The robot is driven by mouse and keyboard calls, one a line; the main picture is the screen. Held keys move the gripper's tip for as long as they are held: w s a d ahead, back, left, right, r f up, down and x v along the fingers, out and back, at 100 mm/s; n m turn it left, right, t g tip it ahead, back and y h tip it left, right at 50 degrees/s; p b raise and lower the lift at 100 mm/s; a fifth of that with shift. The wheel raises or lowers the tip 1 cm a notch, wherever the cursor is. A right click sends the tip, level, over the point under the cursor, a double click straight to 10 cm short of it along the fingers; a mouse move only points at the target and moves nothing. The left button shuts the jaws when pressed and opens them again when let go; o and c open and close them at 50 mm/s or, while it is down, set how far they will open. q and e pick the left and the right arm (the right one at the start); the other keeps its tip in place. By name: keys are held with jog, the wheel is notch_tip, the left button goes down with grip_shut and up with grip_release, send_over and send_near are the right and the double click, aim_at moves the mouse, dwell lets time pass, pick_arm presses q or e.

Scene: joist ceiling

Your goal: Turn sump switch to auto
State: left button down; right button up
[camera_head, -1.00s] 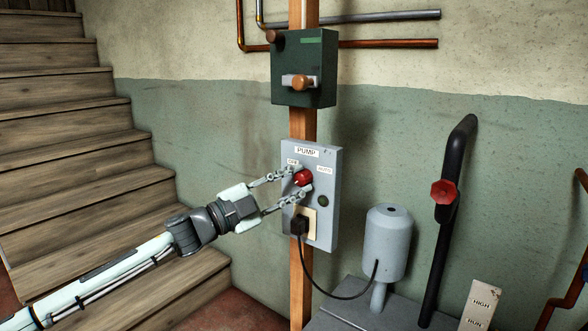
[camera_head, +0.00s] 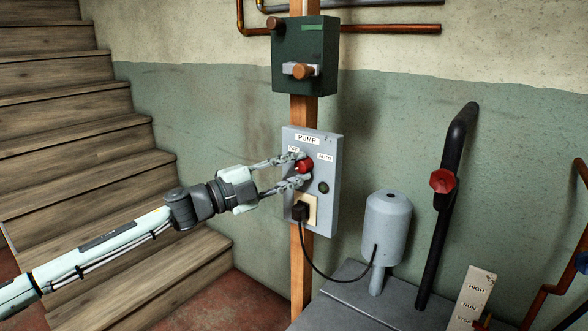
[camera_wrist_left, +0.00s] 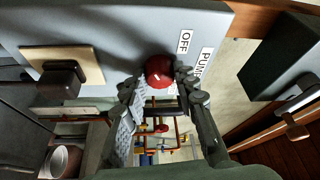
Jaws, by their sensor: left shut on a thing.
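The sump switch is a red round knob (camera_head: 305,166) on a grey panel (camera_head: 327,205) labelled PUMP, with OFF at its upper left and AUTO at its upper right. My left gripper (camera_head: 301,170) reaches in from the left and is shut on the knob, one finger above and one below. In the left wrist view the red knob (camera_wrist_left: 160,72) sits between the fingertips, beside the OFF label. The fingers partly cover the knob, and I cannot tell which way it points. My right gripper is not in view.
A plug (camera_head: 300,211) with a black cord sits low on the panel. A dark green box (camera_head: 304,52) is above on the wooden post. Right stand a grey pump (camera_head: 388,230), a black pipe (camera_head: 447,215) and a red valve (camera_head: 443,181). Stairs (camera_head: 70,140) are left.

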pick_arm(q)
jog(key=c, duration=1.2)
grip_release()
jog(key=shift+a, duration=0.1)
jog(key=v, duration=1.2)
